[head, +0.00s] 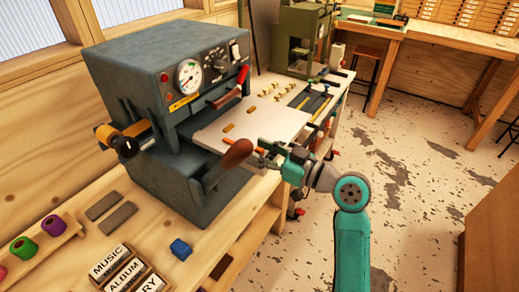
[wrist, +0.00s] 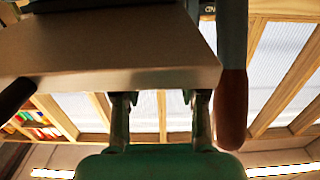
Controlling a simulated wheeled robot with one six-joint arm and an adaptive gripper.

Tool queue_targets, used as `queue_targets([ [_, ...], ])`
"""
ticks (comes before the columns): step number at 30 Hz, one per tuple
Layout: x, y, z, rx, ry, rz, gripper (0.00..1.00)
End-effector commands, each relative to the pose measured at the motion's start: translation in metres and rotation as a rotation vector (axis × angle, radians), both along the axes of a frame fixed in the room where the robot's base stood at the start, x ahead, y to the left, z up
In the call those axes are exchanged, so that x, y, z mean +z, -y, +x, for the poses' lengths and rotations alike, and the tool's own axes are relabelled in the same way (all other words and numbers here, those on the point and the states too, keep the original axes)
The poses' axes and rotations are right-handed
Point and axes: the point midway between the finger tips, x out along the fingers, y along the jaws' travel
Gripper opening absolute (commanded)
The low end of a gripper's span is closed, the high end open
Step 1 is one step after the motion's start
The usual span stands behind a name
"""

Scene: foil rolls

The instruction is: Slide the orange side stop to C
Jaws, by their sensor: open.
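A small orange piece (head: 261,152), which looks like the orange side stop, shows by the front edge of the pale plate (head: 285,122) on the blue-grey press (head: 170,85). My gripper (head: 270,155) is beside it, at the plate's front edge. In the wrist view my gripper (wrist: 160,98) is open, its two fingers apart with nothing seen between them. The plate's edge (wrist: 110,78) crosses just beyond the fingertips. The stop cannot be made out in the wrist view. I cannot read any mark C in either view.
A brown-handled lever (head: 235,152) stands close left of my gripper; its handle (wrist: 232,110) is right of the fingers in the wrist view. A gold foil roll (head: 122,142) sits on the press's left side. Type blocks (head: 125,270) and a blue block (head: 180,249) lie on the bench.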

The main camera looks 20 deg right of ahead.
Motion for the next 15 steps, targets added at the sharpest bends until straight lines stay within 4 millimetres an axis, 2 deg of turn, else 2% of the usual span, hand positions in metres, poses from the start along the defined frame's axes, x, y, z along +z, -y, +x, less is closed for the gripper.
queue_targets([
  [10,0.0002,-0.0026,0.0038,-0.001,0.001,0.001,0.42],
  [11,0.0001,-0.0025,0.0038,-0.001,0.001,0.001,0.39],
  [15,0.0001,-0.0026,0.0037,-0.001,0.001,0.001,0.04],
])
